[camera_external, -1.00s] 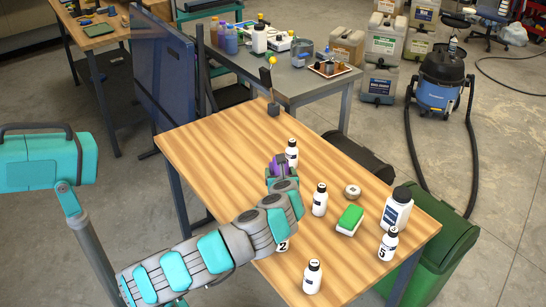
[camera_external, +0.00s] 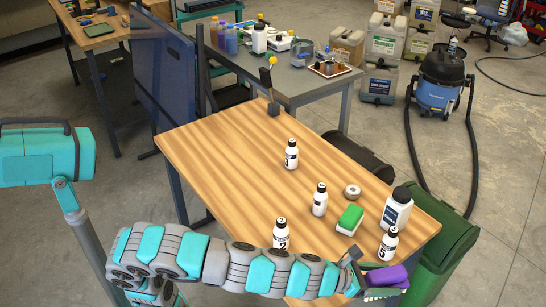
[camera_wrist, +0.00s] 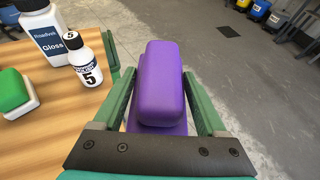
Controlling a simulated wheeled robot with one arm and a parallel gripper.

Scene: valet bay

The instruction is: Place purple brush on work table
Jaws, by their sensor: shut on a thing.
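The purple brush (camera_external: 386,276) is between the jaws of my gripper (camera_external: 372,281), which is shut on it. It is at the near right edge of the wooden work table (camera_external: 225,150). In the wrist view the brush (camera_wrist: 160,80) points away from me between the two green fingers, with grey floor around its far end. The table top is to its left there. The brush looks to be beside or past the table edge; its height cannot be told.
On the table stand white bottles, among them bottle 5 (camera_external: 389,243), a large Gloss bottle (camera_external: 397,210), a green-and-white sponge block (camera_external: 350,219) and a small round tin (camera_external: 352,191). A green bin (camera_external: 445,240) stands right of the table.

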